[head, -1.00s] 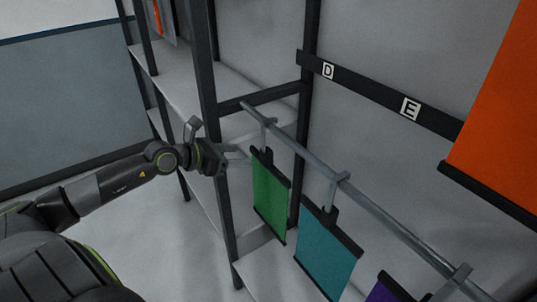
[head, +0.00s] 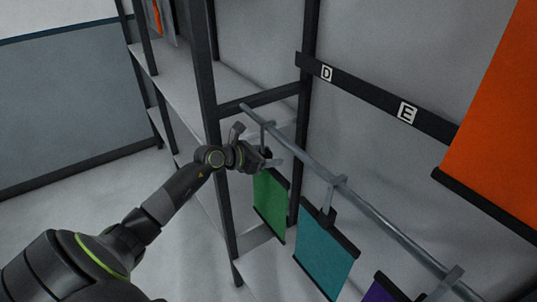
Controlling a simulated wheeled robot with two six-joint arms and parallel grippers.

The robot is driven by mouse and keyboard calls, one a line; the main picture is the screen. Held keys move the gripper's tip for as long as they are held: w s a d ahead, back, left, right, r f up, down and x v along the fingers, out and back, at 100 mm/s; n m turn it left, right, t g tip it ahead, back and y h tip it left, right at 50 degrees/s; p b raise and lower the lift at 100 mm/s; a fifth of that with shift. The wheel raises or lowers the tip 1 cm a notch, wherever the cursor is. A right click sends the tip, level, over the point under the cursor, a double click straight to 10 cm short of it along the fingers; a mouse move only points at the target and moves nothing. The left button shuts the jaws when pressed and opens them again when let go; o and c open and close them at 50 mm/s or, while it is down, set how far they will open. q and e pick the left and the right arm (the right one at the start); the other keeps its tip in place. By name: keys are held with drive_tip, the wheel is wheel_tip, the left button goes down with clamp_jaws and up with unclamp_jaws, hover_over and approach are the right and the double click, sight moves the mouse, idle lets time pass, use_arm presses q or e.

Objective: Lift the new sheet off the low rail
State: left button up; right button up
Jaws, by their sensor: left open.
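A green sheet (head: 270,205) with dark bars at top and bottom hangs from a hook on the low rail (head: 325,173). A teal sheet (head: 325,250) hangs to its right, and part of a purple sheet (head: 378,293) shows at the bottom edge. My left gripper (head: 269,160) is open at the top of the green sheet, by its hook. The gripper hides part of that hook, and I cannot tell whether the fingers touch it. My right gripper is not in view.
A dark shelf frame (head: 208,110) with grey shelves (head: 178,92) stands just behind my left arm. A dark strip with labels D and E (head: 375,93) runs along the wall. A large orange sheet (head: 500,120) hangs at the right.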

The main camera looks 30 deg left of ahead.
use_arm(q)
drive_tip(key=shift+c, duration=0.5)
drive_tip(key=c, duration=1.1)
drive_tip(key=shift+r+p, duration=0.95)
drive_tip(key=shift+r, duration=0.2)
drive_tip(key=shift+s+a, duration=0.35)
drive_tip(key=shift+s, duration=0.4)
drive_tip(key=s+a, duration=0.4)
drive_tip(key=s, duration=0.6)
drive_tip(key=shift+s+p, duration=0.25)
drive_tip(key=shift+p, duration=0.2)
drive_tip(key=shift+a, duration=0.1)
